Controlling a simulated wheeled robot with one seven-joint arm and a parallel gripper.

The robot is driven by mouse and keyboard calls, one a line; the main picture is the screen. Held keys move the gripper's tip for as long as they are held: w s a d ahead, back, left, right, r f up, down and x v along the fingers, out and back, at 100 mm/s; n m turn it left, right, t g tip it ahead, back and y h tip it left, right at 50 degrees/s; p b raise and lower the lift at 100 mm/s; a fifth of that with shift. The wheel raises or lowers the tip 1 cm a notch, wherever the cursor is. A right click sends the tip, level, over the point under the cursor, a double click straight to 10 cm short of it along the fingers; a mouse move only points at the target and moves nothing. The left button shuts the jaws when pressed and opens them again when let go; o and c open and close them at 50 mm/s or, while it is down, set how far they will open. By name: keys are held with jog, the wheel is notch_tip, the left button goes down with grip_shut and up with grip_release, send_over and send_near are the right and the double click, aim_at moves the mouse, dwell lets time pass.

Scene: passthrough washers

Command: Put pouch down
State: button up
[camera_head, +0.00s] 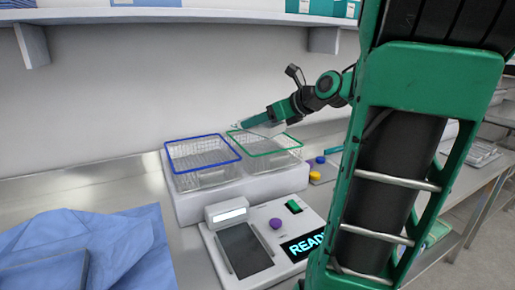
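My gripper (262,121) reaches in from the right and hangs over the green-rimmed wire basket (268,143). A pale, see-through shape (268,130) shows just under the gripper end; it may be the pouch, but it is too small and faint to be sure. I cannot tell whether the fingers are open or shut. The blue-rimmed wire basket (202,153) stands to the left of the green-rimmed one, and both are on a white raised block (245,187).
A white device (262,236) with a dark pad, purple knob and "READY" display stands in front of the baskets. Blue cloth (110,240) covers the left counter. Yellow and blue knobs (315,168) sit right of the baskets. A shelf (180,15) overhangs the back.

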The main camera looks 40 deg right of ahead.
jog(key=shift+w+d+f, duration=1.15)
jog(key=shift+d+f, duration=0.3)
jog(key=shift+f, duration=0.3)
jog(key=shift+w+d+f, duration=1.1)
jog(key=shift+d+f, duration=0.3)
jog(key=shift+f, duration=0.4)
jog(key=shift+w+d+f, duration=1.15)
jog(key=shift+d+f, duration=0.3)
jog(key=shift+f, duration=0.3)
jog(key=shift+f, duration=0.6)
jog(key=o, duration=1.1)
jog(key=shift+f, duration=0.1)
jog(key=shift+r, duration=0.35)
jog(key=v, duration=1.2)
jog(key=shift+r, duration=0.3)
